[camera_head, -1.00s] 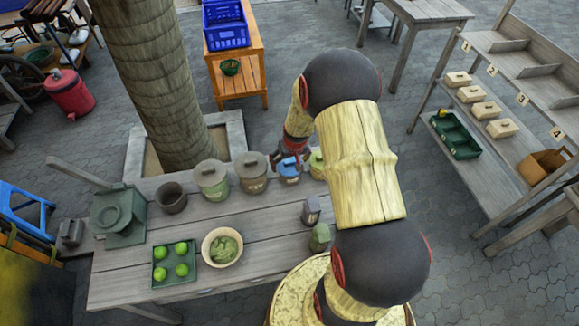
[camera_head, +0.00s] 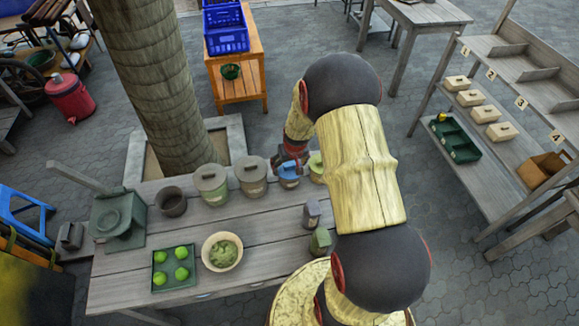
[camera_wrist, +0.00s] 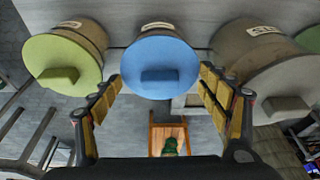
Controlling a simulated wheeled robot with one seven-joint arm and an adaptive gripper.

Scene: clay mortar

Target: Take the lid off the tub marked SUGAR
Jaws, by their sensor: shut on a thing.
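A tub with a blue lid (camera_wrist: 160,70) stands in a row of tubs on the wooden table; its tub body (camera_head: 288,183) shows below my gripper in the head view. My gripper (camera_wrist: 161,78) is shut on the blue lid, with one finger at each side of it. The gripper also shows in the head view (camera_head: 290,156). The blue lid appears to be on its tub. The pale label (camera_wrist: 158,26) on this tub is too small to read for certain.
A grey-lidded tub (camera_wrist: 268,80) and a yellow-green-lidded tub (camera_wrist: 62,65) stand close on either side. A green-grey tub (camera_head: 211,183), a dark pot (camera_head: 171,202), a bowl (camera_head: 238,246) and a green tray (camera_head: 158,283) share the table (camera_head: 270,240).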

